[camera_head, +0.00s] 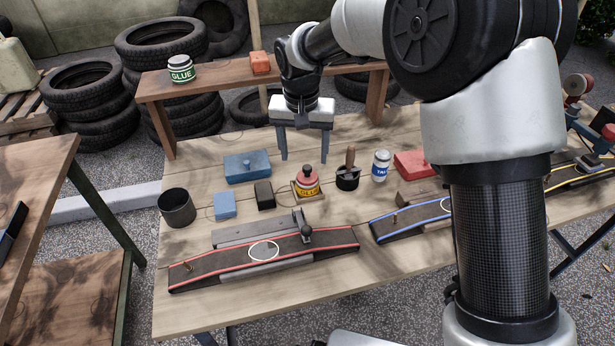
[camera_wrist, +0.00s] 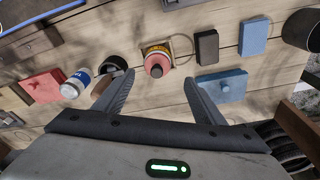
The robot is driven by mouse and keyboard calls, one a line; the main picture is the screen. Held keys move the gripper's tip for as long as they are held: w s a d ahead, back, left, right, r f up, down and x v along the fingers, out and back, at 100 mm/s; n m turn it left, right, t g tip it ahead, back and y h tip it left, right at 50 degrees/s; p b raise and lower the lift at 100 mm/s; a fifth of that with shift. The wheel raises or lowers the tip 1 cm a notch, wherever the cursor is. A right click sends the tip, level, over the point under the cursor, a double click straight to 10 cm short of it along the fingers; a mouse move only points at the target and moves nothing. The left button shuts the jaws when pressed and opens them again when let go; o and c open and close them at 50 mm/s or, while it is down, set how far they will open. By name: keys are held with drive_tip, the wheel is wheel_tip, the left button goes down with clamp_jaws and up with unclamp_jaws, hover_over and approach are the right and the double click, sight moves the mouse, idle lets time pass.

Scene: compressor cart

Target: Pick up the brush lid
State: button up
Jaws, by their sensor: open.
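A yellow glue can (camera_head: 307,191) stands on the workbench with a red lid (camera_head: 307,178) topped by a small knob, which I take as the brush lid. The red lid also shows in the wrist view (camera_wrist: 157,67), between my fingers in the picture. Beside the can is a dark pot (camera_head: 347,182) with a wooden handle standing up from it. My gripper (camera_head: 304,158) is open and empty, pointing down above the bench near the can. Its fingers also show in the wrist view (camera_wrist: 158,78), apart from the lid. Any brush under the lid is hidden.
A white bottle (camera_head: 381,166) and red box (camera_head: 411,163) stand right of the pot. A black block (camera_head: 265,195), blue block (camera_head: 225,205), blue box (camera_head: 247,166) and dark cup (camera_head: 177,208) lie to the left. A red-edged belt (camera_head: 215,263) lies in front. A raised shelf (camera_head: 215,82) stands behind.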

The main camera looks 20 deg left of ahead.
sight(307, 167)
drive_tip(key=f, duration=0.3)
drive_tip(key=w+f+b, duration=0.1)
drive_tip(key=f, duration=0.2)
drive_tip(key=shift+w+d+f, duration=0.15)
drive_tip(key=c, duration=1.1)
